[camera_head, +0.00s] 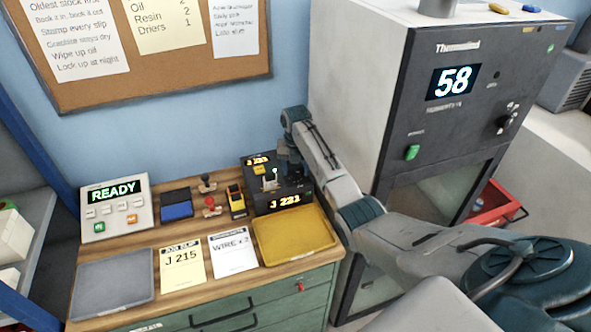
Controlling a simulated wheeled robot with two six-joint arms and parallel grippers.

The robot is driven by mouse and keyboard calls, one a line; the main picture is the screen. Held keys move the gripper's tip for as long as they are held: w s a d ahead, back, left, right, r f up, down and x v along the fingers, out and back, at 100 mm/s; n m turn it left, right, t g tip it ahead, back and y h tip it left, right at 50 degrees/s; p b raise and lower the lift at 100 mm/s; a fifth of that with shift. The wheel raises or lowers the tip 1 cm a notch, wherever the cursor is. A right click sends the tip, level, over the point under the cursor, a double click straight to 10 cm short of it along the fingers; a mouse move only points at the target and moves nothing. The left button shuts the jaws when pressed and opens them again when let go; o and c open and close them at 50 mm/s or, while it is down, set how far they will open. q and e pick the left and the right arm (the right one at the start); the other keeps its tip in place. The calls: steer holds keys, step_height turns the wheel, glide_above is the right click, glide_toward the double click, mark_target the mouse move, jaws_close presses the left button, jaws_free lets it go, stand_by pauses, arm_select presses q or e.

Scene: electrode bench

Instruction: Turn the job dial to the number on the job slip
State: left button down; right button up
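The yellow job slip (181,265) lies on the wooden bench top and reads J 215. The black job dial unit (266,210) stands at the back right of the bench, with a lit display (285,203) reading J 221. A small pale and green knob shows on top of it, partly hidden. My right gripper (284,172) points down at the top of this unit, beside the knob. Its fingertips are small and dark against the black unit, so I cannot tell whether they touch the knob or how wide they are. My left gripper is not in view.
A yellow tray (294,254), a white WIRE slip (233,253) and a grey tray (112,288) lie along the front. Stamps (209,207), a blue pad (176,212) and a READY panel (117,222) stand behind. A tall grey oven (440,120) showing 58 stands right of the bench.

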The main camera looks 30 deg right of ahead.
mark_target(296, 172)
steer(key=shift+r, duration=0.25)
step_height(296, 172, up, 6)
steer(key=b, duration=0.3)
steer(key=shift+r, duration=0.1)
step_height(296, 172, up, 4)
steer(key=shift+s+r+p, duration=0.1)
steer(key=shift+p, duration=0.6)
